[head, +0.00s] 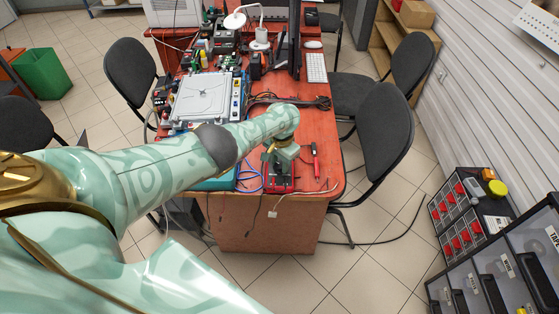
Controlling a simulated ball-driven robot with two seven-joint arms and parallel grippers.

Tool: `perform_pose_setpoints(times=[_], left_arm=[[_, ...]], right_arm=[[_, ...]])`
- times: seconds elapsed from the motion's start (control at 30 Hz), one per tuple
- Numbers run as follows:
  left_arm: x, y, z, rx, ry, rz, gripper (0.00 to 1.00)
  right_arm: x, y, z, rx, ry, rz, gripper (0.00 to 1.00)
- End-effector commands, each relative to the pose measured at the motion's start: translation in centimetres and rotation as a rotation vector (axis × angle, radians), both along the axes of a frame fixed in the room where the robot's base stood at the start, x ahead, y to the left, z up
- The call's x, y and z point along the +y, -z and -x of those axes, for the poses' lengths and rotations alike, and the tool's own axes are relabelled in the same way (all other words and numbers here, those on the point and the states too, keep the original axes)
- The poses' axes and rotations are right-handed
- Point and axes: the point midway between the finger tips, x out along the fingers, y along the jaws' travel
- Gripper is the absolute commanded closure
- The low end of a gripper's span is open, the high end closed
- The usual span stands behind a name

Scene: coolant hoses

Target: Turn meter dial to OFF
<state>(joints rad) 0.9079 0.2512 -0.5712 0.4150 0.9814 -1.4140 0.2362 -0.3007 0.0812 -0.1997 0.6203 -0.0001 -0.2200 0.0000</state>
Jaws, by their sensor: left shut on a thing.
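A small red device that looks like the meter (280,183) lies near the front edge of the red-brown table, with thin leads beside it. My left arm reaches in from the left, and my left gripper (275,165) points down onto the meter, shut on what appears to be its dial. The hand and wrist cover the dial, so its setting cannot be read. My right gripper is not in view.
Dark chairs (380,145) flank the table. Drawer cabinets stand at lower right.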

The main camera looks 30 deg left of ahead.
Motion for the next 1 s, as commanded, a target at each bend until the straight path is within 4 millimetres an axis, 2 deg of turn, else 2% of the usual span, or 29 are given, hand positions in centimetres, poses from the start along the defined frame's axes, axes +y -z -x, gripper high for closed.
perform_pose_setpoints(times=[0.33,0.83,0.87,0.9,0.93,1.0], left_arm=[[0.05,-0.06,-0.09,-0.002,-0.125,-0.002,0.90],[0.03,-0.10,-0.16,-0.005,-0.144,0.000,0.90],[0.03,-0.11,-0.16,-0.005,-0.144,0.000,0.65],[0.03,-0.11,-0.17,-0.005,-0.144,0.000,0.54],[0.03,-0.10,-0.16,-0.004,-0.144,-0.001,0.45],[0.03,-0.09,-0.14,-0.004,-0.144,-0.001,0.45]], right_arm=[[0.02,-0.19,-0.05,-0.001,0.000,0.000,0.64],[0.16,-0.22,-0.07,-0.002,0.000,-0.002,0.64],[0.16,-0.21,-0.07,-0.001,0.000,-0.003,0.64],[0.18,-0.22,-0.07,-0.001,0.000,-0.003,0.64],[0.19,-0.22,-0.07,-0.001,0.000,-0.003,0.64],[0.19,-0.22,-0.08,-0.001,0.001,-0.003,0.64]])
